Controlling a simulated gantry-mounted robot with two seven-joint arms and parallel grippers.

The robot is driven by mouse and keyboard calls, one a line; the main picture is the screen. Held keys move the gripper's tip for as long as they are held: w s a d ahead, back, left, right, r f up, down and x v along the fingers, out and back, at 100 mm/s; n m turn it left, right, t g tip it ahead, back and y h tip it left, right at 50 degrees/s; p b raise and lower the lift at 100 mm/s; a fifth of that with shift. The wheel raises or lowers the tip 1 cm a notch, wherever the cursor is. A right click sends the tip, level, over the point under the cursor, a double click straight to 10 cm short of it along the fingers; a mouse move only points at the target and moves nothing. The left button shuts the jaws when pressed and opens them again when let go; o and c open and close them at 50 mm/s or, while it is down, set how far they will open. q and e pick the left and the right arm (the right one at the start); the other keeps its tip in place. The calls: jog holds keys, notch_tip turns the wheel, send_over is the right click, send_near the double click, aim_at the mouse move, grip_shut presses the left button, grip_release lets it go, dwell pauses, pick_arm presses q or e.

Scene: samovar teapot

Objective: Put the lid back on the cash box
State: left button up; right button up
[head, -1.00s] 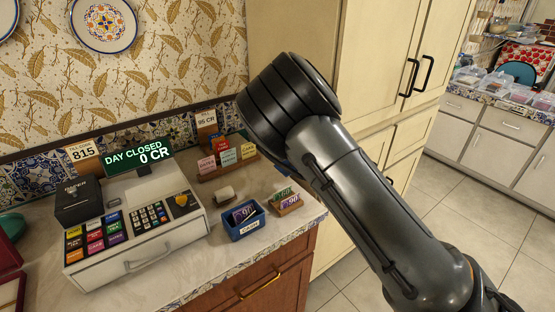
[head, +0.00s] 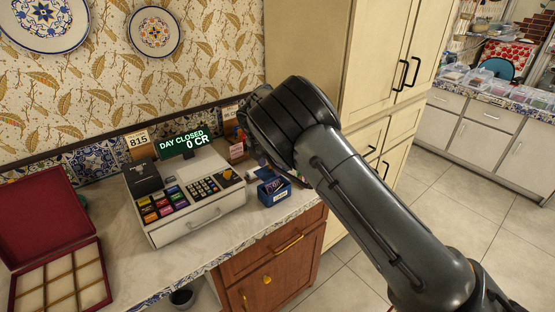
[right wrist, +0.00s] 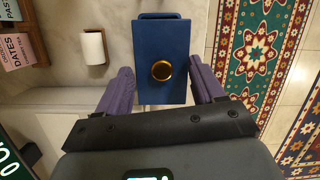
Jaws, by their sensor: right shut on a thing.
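The cash box (head: 273,193) is a small blue open-topped box with purple notes showing in it, on the counter right of the register in the head view. The blue lid (right wrist: 160,38) with a round gold knob is in the right wrist view. My right gripper (right wrist: 160,66) is shut on the lid, one purple finger along each side. In the head view my wrist hides most of this gripper and the lid. A thin blue edge shows past the lid's far end in the wrist view; I cannot tell whether it is the box. My left gripper is out of view.
A white cash register (head: 195,210) stands left of the box. A white roll (right wrist: 93,47) lies beside the lid in the wrist view. An open red case (head: 55,240) is at the far left. The counter's front edge runs close to the box.

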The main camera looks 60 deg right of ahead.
aim_at(268, 169)
jog(key=shift+s+d+f+b, duration=0.1)
jog(key=shift+d+f+b, duration=0.15)
jog(key=shift+d+b, duration=0.45)
jog(key=shift+a+f+b, duration=0.1)
jog(key=shift+f+b, duration=0.3)
jog(key=shift+f, duration=0.25)
jog(key=shift+f+b, duration=0.35)
jog(key=c, duration=0.5)
jog(key=shift+o, duration=0.2)
jog(key=shift+f+b, duration=0.9)
jog(key=shift+b, duration=0.2)
jog(key=shift+f, duration=0.7)
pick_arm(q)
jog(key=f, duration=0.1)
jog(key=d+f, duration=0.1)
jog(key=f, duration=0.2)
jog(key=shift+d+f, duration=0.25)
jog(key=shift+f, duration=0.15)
pick_arm(e)
jog(key=shift+f, duration=0.2)
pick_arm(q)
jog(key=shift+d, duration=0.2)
pick_arm(e)
jog(key=shift+f, duration=0.1)
